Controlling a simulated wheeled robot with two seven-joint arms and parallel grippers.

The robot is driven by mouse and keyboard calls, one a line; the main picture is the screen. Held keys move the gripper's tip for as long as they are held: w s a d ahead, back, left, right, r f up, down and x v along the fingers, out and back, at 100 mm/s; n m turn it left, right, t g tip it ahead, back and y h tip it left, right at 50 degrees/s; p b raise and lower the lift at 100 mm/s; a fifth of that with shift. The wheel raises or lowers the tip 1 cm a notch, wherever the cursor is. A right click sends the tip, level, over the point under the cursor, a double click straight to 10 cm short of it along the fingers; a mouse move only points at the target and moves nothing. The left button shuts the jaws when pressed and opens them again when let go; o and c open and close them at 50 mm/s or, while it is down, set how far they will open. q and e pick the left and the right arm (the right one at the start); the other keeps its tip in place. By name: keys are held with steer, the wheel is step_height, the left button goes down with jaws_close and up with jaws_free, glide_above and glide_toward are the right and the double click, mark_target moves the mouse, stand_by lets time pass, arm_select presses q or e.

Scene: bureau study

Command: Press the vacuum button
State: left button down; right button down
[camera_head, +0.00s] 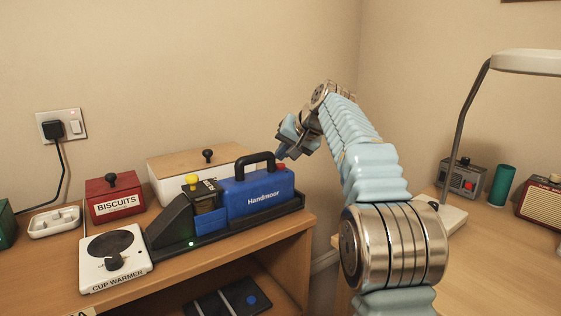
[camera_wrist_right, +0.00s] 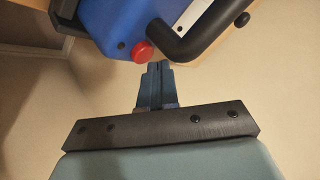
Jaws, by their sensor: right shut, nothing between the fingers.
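The blue handheld vacuum (camera_head: 258,194), marked "Handmoor", rests in a black dock (camera_head: 225,231) on the desk and has a black carry handle. Its red button (camera_wrist_right: 142,51) is on the end face in the right wrist view, beside the handle; only a little red shows in the head view. My right gripper (camera_head: 280,153) is at the vacuum's right end, near the red button. Its fingertips (camera_wrist_right: 159,66) are together and empty, just below and right of the button in the wrist view. I cannot tell whether they touch it. My left gripper is out of view.
A cup warmer (camera_head: 95,273), a red biscuits box (camera_head: 114,203) and a white tray (camera_head: 54,222) stand left of the dock. A wooden-lidded box (camera_head: 175,165) is behind the vacuum. A desk lamp (camera_head: 462,120) stands on the right desk.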

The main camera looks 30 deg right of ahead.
mark_target(283, 165)
step_height(283, 165, up, 2)
steer(key=shift+p, duration=0.6)
step_height(283, 165, up, 3)
steer(key=shift+d+r, duration=0.1)
steer(key=shift+r, duration=0.4)
